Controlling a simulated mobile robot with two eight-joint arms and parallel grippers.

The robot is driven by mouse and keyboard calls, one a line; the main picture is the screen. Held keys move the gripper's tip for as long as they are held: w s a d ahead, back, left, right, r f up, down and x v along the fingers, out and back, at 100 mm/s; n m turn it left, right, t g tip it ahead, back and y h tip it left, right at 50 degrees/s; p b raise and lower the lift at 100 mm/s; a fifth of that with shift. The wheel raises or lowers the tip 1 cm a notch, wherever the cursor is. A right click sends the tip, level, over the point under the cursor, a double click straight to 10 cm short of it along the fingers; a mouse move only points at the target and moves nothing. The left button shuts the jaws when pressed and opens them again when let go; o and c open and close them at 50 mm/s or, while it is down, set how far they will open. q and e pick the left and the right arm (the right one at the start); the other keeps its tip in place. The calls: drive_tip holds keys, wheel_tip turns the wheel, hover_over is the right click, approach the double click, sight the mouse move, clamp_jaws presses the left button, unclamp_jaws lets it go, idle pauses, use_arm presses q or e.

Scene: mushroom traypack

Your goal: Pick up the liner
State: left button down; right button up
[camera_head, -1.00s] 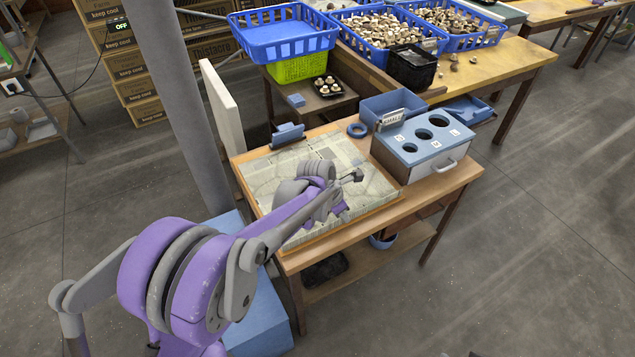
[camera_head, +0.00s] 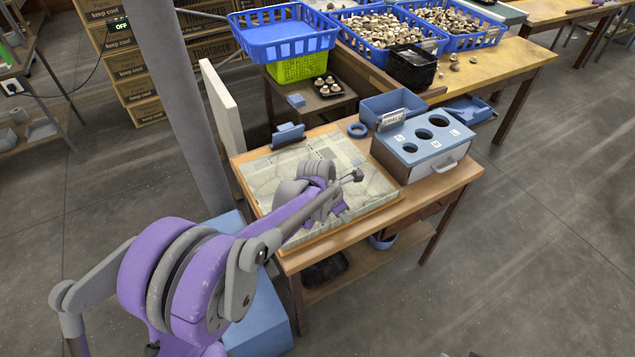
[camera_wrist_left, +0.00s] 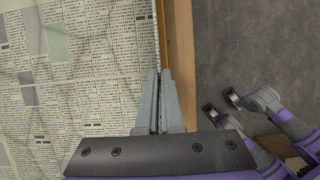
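The liner, a sheet printed like newspaper (camera_head: 275,172), lies flat on a wood-edged board or stack on the small table. It also fills the left of the left wrist view (camera_wrist_left: 80,75). My left gripper (camera_wrist_left: 160,72) has its two grey fingers almost together, right at the sheet's edge beside the wooden strip. I cannot tell whether paper is pinched between them. In the head view my left gripper (camera_head: 342,213) is over the sheet's front right part, largely hidden by my own wrist. My right gripper (camera_wrist_left: 221,104) shows at the right of the wrist view, open and empty.
A box with round holes (camera_head: 427,140) stands right of the sheet, beside a blue bin (camera_head: 395,103) and a blue ring (camera_head: 357,130). A blue holder (camera_head: 288,135) stands at the back edge. Mushroom crates (camera_head: 375,30) are behind. A grey post (camera_head: 185,110) rises at the left.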

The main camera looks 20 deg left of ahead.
use_arm(q)
drive_tip(key=shift+r, duration=0.1)
wheel_tip(320, 180, up, 10)
drive_tip(key=p, duration=0.6)
idle(0.9)
